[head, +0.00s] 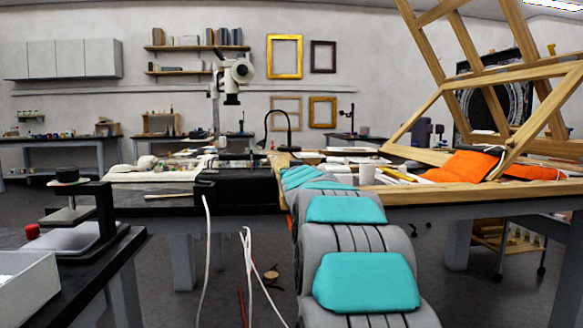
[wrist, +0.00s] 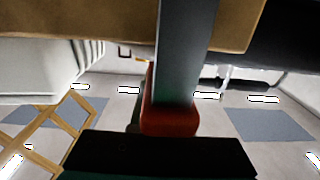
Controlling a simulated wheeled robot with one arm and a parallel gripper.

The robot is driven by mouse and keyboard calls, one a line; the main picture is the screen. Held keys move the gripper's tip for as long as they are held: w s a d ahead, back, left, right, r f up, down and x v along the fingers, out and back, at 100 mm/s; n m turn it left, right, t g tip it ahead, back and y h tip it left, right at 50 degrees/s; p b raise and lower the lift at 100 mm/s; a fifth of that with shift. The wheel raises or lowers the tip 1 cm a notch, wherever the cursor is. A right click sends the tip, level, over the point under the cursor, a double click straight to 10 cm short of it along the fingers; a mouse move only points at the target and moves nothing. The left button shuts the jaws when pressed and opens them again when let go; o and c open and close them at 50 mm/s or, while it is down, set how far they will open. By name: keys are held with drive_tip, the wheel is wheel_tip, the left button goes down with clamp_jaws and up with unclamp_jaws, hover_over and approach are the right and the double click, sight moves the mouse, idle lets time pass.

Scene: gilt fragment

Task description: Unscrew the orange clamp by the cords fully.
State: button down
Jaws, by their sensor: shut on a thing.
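In the wrist view the orange clamp (wrist: 170,118) shows as a rounded red-orange part at the lower end of a grey bar. My gripper (wrist: 160,138) is shut on this part, with a dark jaw along its lower side. The other jaw cannot be made out clearly. The grey bar passes in front of a wooden edge at the top. In the head view my arm reaches toward the bench edge, and the clamp's held part and my gripper cannot be made out there. White cords (head: 248,270) hang down from the bench, left of my arm.
The bench (head: 480,192) carries a large leaning wooden frame (head: 420,105), orange cloths (head: 462,166), a cup (head: 366,175) and papers. A dark side table with a white box (head: 25,287) stands at lower left. Open floor lies below the bench.

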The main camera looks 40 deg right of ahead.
drive_tip(key=shift+r, duration=0.1)
drive_tip(key=c, duration=0.9)
unclamp_jaws()
drive_tip(key=shift+s+a, duration=0.1)
drive_tip(key=shift+b+v, duration=0.5)
drive_tip(key=shift+v, duration=3.25)
drive_tip(key=shift+s, duration=0.1)
